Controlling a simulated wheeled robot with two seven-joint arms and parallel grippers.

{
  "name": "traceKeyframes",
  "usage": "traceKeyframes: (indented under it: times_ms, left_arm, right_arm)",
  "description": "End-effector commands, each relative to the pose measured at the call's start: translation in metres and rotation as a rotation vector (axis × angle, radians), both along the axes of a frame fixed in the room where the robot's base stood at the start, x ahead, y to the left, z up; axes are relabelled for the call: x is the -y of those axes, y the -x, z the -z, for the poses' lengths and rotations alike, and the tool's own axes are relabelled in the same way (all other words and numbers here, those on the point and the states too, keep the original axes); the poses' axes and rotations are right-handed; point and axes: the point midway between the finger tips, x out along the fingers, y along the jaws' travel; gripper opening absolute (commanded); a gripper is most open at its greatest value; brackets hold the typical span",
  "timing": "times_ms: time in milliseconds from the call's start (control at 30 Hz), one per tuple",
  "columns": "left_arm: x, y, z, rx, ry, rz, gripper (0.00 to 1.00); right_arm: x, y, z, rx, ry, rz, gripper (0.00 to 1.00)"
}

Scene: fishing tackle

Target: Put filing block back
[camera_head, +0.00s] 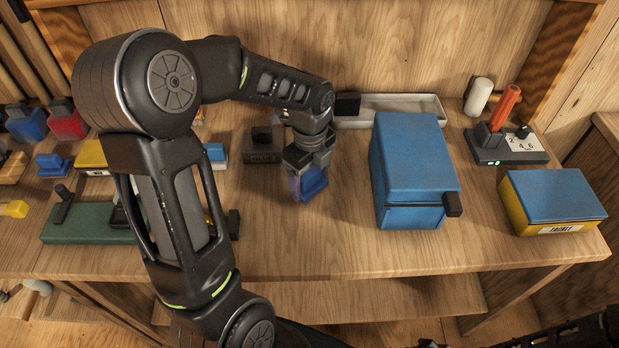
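My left gripper (305,178) points down over the middle of the table, left of the big blue box. It is shut on a small blue block (314,184), which I take to be the filing block. The fingers hide part of the block, and I cannot tell whether it touches the tabletop. My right gripper is not in view.
A big blue box (410,165) stands right of the gripper. Behind are a pale tray (400,106) and a black block (347,104). A yellow box with a blue lid (553,195) sits at the right. The front middle of the table (320,240) is clear.

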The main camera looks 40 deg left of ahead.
Motion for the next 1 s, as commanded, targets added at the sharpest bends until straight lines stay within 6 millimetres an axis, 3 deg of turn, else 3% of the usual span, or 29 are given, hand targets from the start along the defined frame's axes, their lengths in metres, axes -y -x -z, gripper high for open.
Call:
traceKeyframes:
  times_ms: [233,633,767,1000]
  left_arm:
    - [0.0,0.001,0.0,-0.002,0.0,0.0,0.94]
    - [0.0,0.0,-0.007,0.0,0.0,-0.001,0.94]
    - [0.0,-0.001,-0.022,0.002,-0.001,-0.002,0.94]
    - [0.0,-0.001,-0.071,0.005,0.0,0.0,0.94]
  right_arm:
    - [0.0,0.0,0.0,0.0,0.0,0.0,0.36]
    - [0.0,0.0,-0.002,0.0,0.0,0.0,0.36]
    - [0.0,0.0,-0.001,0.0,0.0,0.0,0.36]
    - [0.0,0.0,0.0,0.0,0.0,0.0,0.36]
